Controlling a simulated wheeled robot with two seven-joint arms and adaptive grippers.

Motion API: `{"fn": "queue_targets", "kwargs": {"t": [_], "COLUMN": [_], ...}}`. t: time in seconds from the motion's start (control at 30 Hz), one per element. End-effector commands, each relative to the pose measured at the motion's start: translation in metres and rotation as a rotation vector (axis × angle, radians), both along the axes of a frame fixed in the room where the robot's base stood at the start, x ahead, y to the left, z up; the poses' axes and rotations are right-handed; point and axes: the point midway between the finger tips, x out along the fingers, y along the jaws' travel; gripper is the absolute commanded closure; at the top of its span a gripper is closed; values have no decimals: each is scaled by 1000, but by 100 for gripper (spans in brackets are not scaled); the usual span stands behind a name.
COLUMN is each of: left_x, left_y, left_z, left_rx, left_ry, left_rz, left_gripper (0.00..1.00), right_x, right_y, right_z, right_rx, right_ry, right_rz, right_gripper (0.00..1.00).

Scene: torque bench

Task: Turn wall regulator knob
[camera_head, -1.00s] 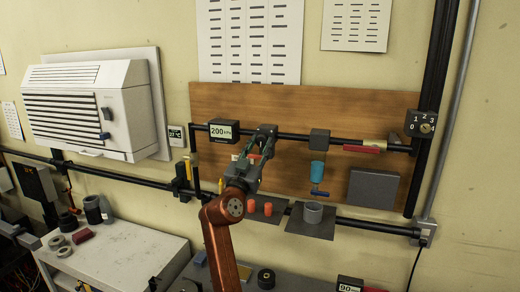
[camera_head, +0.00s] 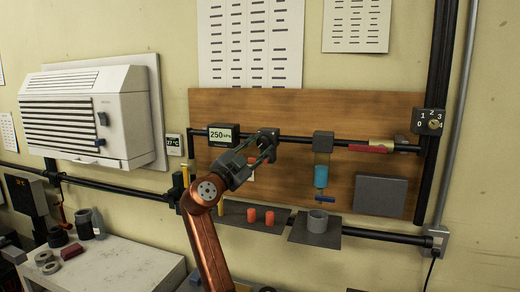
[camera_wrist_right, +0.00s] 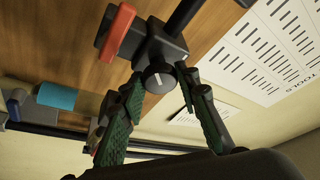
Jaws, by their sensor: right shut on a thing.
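The regulator knob (camera_wrist_right: 158,78) is a dark round knob with a white mark, on the front of a dark regulator block (camera_wrist_right: 148,47) in the right wrist view. In the head view the regulator block (camera_head: 268,136) sits on the black wall pipe. My right gripper (camera_head: 262,153) reaches it from below left. In the right wrist view its green-padded fingers (camera_wrist_right: 160,85) are shut on the knob, one on each side. The pressure display (camera_head: 222,135) left of it reads 250 kPa. My left gripper is not in view.
A red handle (camera_wrist_right: 117,30) is beside the block. A blue cup filter (camera_head: 321,176) hangs to the right on the same pipe. Below are a shelf with red cylinders (camera_head: 269,217) and a shelf with a grey ring (camera_head: 317,220). A white cabinet (camera_head: 85,115) is at left.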

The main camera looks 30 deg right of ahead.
Motion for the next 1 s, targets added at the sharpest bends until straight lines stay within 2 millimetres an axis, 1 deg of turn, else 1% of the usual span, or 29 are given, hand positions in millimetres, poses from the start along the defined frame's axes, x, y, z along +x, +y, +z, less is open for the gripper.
{"fn": "queue_targets", "kwargs": {"t": [0.2, 0.63, 0.67, 0.9, 1.0], "left_x": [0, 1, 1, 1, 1], "left_y": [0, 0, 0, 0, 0], "left_z": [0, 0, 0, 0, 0], "left_rx": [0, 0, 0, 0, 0], "left_ry": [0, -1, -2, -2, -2], "left_rz": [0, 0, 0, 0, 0], "left_gripper": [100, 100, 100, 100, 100], "right_x": [0, 0, 0, 0, 0], "right_y": [0, 0, 0, 0, 0], "right_z": [1, 1, 1, 1, 1], "right_rx": [30, 35, 35, 34, 35], "right_ry": [-37, -43, -43, -42, -42], "right_rz": [2, 2, 2, 1, 1], "right_gripper": [95, 95, 70, 53, 53]}}
